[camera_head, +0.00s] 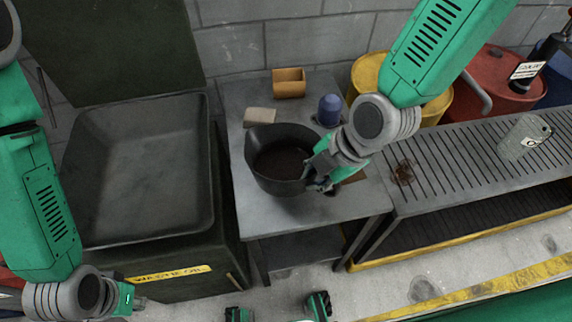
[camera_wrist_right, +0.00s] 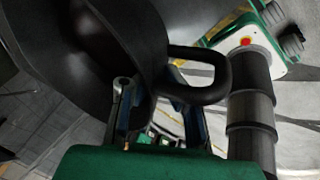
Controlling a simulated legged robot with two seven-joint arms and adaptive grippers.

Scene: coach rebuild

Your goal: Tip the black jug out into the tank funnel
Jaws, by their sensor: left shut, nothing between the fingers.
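The black jug (camera_head: 268,180) is upright over the metal table, with dark contents inside and its spout toward the back left. My right gripper (camera_head: 318,176) is at the jug's right side, by the handle. In the right wrist view the jug's black handle (camera_wrist_right: 222,75) and wall are close, with my right gripper's fingers (camera_wrist_right: 156,115) apart on either side of part of the jug; whether they grip it is unclear. The tank funnel (camera_head: 135,165), a wide dark grey basin, tops the tank at the left. My left gripper (camera_head: 128,298) is shut and empty at the lower left.
The metal table (camera_head: 258,222) also holds an orange-brown box (camera_head: 289,83), a beige block (camera_head: 260,116) and a blue-capped item (camera_head: 329,110). The tank's raised lid (camera_head: 110,45) stands behind the funnel.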

